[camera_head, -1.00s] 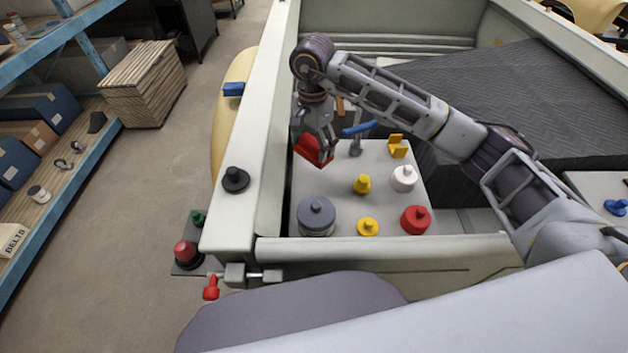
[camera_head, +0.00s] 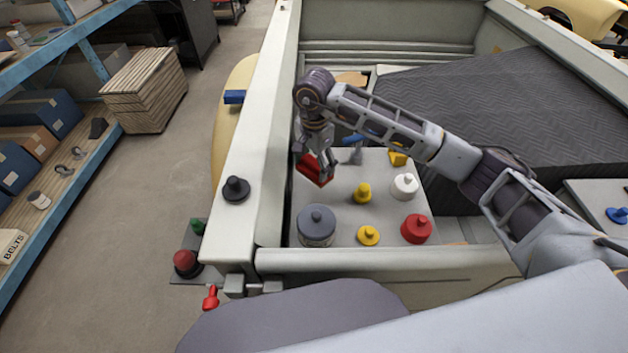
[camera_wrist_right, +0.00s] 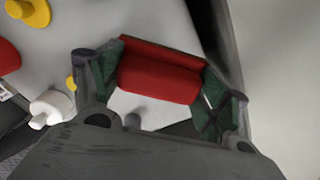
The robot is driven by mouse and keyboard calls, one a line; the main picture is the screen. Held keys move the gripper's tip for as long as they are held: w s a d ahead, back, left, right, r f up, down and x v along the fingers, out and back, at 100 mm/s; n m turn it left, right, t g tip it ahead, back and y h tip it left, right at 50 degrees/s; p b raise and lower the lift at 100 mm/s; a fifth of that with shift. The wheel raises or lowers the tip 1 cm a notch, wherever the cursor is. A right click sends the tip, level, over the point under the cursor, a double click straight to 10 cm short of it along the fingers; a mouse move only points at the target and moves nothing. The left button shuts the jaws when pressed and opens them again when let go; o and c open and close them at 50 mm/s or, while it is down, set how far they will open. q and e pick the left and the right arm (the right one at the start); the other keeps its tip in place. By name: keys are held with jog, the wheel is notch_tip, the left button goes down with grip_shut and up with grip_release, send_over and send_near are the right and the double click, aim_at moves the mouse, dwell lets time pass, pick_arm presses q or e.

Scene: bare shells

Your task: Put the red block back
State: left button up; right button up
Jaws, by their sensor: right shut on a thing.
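The red block (camera_head: 311,170) is held by my right gripper (camera_head: 316,162) over the left part of the grey panel (camera_head: 338,188) in the head view. In the right wrist view the red block (camera_wrist_right: 160,75) lies between the two green-padded fingers of my right gripper (camera_wrist_right: 163,82), which is shut on it. The block's long face shows there, with a grey surface behind it. I cannot tell how far the block is above the panel or whether it touches it. My left gripper is in none of the views.
On the panel stand a grey knob (camera_head: 317,226), a red knob (camera_head: 416,229), a white knob (camera_head: 404,186), yellow knobs (camera_head: 362,192) and a yellow piece (camera_head: 398,157). A black knob (camera_head: 236,189) stands on the pale left wall (camera_head: 242,150). Blue shelves are further left.

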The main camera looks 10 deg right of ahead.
aim_at(314, 172)
jog(key=shift+f+p, duration=0.35)
jog(key=shift+f, duration=1.45)
jog(key=shift+f, duration=0.15)
jog(key=shift+f+p, duration=0.5)
jog(key=shift+f, duration=1.25)
jog(key=shift+f, duration=0.15)
jog(key=o, duration=0.9)
